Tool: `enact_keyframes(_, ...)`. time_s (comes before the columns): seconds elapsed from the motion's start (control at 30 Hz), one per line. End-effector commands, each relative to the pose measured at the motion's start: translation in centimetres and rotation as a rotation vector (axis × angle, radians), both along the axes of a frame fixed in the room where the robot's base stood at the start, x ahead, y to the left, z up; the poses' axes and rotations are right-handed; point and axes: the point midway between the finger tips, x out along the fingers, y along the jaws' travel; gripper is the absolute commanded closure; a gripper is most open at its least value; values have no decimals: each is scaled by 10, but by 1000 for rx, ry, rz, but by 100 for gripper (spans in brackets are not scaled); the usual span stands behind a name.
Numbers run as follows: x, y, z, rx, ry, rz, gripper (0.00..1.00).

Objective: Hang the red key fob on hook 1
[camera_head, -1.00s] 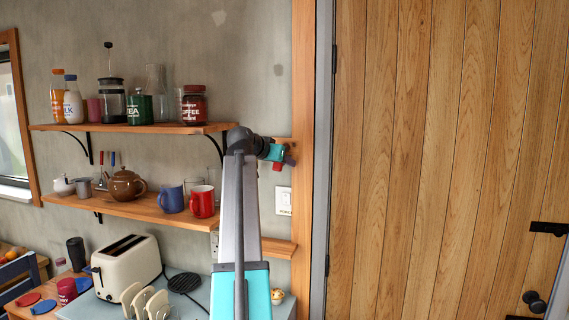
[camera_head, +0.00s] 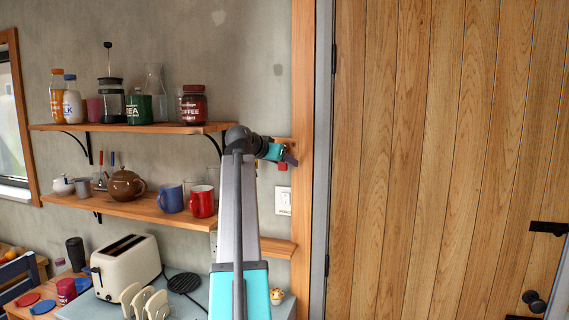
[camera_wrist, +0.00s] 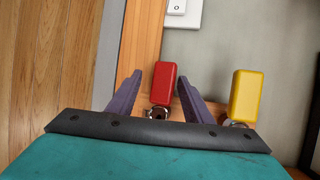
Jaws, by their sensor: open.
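The red key fob (camera_wrist: 163,85) is between my two fingers in the wrist view, with visible gaps on both sides. Its metal ring (camera_wrist: 158,113) is at the wooden rail, partly hidden by my gripper's dark front edge. In the head view a small red part of the fob (camera_head: 283,167) shows just below my gripper (camera_head: 290,158). My gripper also shows in the wrist view (camera_wrist: 158,80), open around the fob. The hooks and their numbers are hidden, so I cannot tell which hook the ring is at.
A yellow fob (camera_wrist: 246,94) with a ring is beside my right finger in the wrist view. A light switch (camera_head: 283,201) is on the wall below. Shelves with mugs, including a red mug (camera_head: 202,201), are at left. A wooden door (camera_head: 440,160) is at right.

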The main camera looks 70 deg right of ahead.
Motion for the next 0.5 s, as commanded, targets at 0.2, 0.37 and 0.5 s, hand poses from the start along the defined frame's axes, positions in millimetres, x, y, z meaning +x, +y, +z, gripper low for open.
enact_keyframes(0.2, 4, 20, 7, -2, -1, 1, 54)
enact_keyframes(0.37, 9, 41, 16, -2, -1, 1, 54)
enact_keyframes(0.5, 13, 61, 25, -2, -2, 2, 54)
